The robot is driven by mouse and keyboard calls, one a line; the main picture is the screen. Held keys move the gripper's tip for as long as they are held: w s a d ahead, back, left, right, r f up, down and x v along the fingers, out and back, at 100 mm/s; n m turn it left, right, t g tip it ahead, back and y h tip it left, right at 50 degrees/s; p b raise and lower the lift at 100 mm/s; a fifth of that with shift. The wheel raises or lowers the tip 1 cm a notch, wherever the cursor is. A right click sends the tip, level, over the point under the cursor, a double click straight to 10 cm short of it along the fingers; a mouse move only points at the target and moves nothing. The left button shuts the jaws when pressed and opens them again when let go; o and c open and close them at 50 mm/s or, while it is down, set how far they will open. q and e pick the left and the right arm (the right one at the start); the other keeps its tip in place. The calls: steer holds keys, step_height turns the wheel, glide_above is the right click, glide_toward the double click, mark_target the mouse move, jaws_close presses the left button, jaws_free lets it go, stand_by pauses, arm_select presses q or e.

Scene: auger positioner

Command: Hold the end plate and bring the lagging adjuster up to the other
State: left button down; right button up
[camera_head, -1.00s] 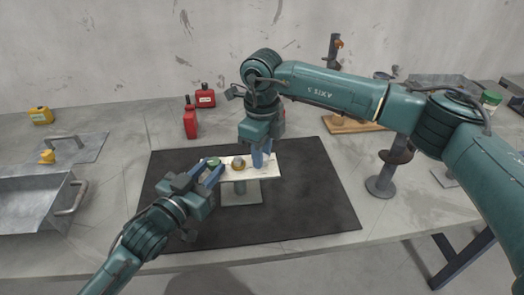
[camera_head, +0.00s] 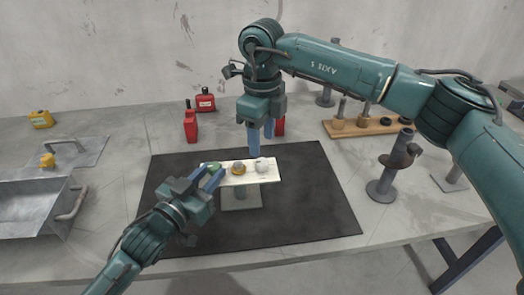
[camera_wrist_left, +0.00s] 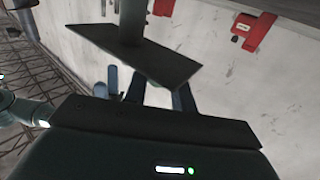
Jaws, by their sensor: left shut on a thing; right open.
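The pale end plate (camera_head: 226,180) lies on a short post over a square foot (camera_head: 240,202). Along its top sit a green knob (camera_head: 213,168) at the left, a brass-coloured one (camera_head: 238,168) in the middle and a white one (camera_head: 261,164) at the right. My left gripper (camera_head: 213,177) is shut at the plate's left end, close by the green knob. In the left wrist view its fingers (camera_wrist_left: 160,98) meet the edge of a dark plate (camera_wrist_left: 135,58); the exact grip is unclear. My right gripper (camera_head: 261,143) is open, pointing down just above the white knob.
A black mat (camera_head: 300,200) lies under the stand, mostly bare. A wooden rack (camera_head: 345,129) and a grey post stand (camera_head: 380,190) are at the right, a metal tray (camera_head: 35,215) at the left.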

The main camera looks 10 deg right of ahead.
mark_target(262, 161)
step_height(262, 161, up, 6)
stand_by(0.4)
arm_select(q)
steer(key=c, duration=1.1)
jaws_free()
